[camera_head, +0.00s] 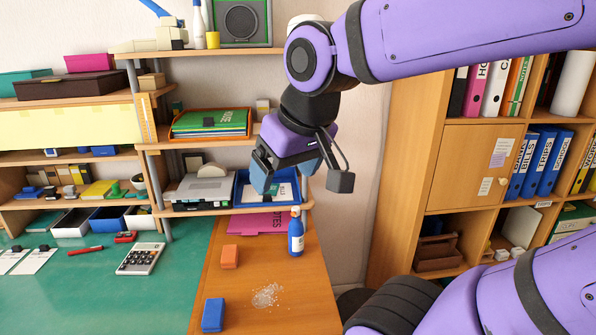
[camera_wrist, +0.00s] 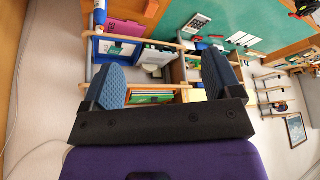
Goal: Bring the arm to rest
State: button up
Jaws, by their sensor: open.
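My gripper (camera_head: 288,178) hangs in front of the shelves in the head view, above the wooden side of the desk. Its two blue finger pads stand well apart. In the wrist view the gripper (camera_wrist: 165,82) is also open, with nothing between its pads. My purple arm reaches in from the upper right of the head view. The fingers are in the air and seem to touch nothing.
A blue bottle (camera_head: 296,234) stands below my gripper. An orange block (camera_head: 230,256), a blue block (camera_head: 213,315) and some clear bits (camera_head: 267,295) lie on the wood. A calculator (camera_head: 140,258) is on the green desktop (camera_head: 100,300). A binder cabinet (camera_head: 475,165) stands at right.

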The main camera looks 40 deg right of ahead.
jog(key=s, duration=0.2)
jog(key=shift+s+r, duration=0.2)
jog(key=shift+s, duration=0.15)
jog(key=shift+o, duration=0.5)
jog(key=shift+w, duration=0.1)
dwell(0.7)
